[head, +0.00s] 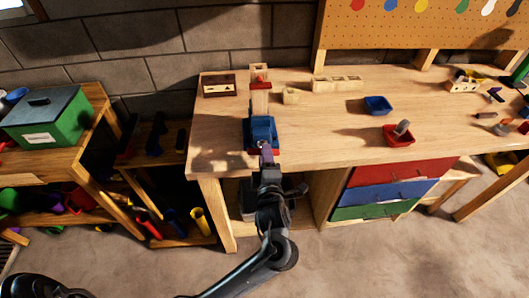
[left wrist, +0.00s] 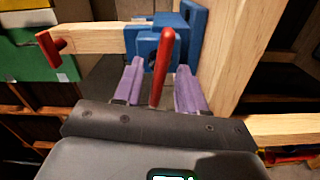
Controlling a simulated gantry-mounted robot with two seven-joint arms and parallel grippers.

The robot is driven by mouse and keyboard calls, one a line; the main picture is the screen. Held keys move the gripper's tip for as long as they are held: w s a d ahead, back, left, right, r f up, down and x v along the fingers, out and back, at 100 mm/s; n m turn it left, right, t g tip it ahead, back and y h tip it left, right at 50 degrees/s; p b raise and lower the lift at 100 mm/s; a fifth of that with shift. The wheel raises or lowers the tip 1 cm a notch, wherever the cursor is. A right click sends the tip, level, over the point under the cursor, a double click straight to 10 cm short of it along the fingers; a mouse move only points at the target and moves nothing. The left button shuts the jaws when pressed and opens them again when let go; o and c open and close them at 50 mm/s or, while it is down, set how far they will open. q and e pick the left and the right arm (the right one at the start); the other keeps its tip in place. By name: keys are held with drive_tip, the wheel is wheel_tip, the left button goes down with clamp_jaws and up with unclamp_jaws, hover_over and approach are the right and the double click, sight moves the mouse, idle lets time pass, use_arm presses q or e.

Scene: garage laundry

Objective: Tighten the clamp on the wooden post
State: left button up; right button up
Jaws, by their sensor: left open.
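The blue clamp (head: 262,128) sits at the front left edge of the workbench. In the left wrist view the clamp body (left wrist: 172,36) has a red handle (left wrist: 162,68) pointing toward my camera. The wooden post (head: 260,101) runs back from the clamp; it also shows in the left wrist view (left wrist: 100,40), with a red piece (left wrist: 50,46) at its far end. My left gripper (head: 266,153) is in front of the clamp. Its purple fingers (left wrist: 160,90) are open, one on each side of the red handle. I cannot tell whether they touch it. My right gripper is not in view.
A green box (head: 45,118) stands on the left shelf.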

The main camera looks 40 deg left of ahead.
use_arm(q)
drive_tip(key=shift+x, duration=1.4)
clamp_jaws()
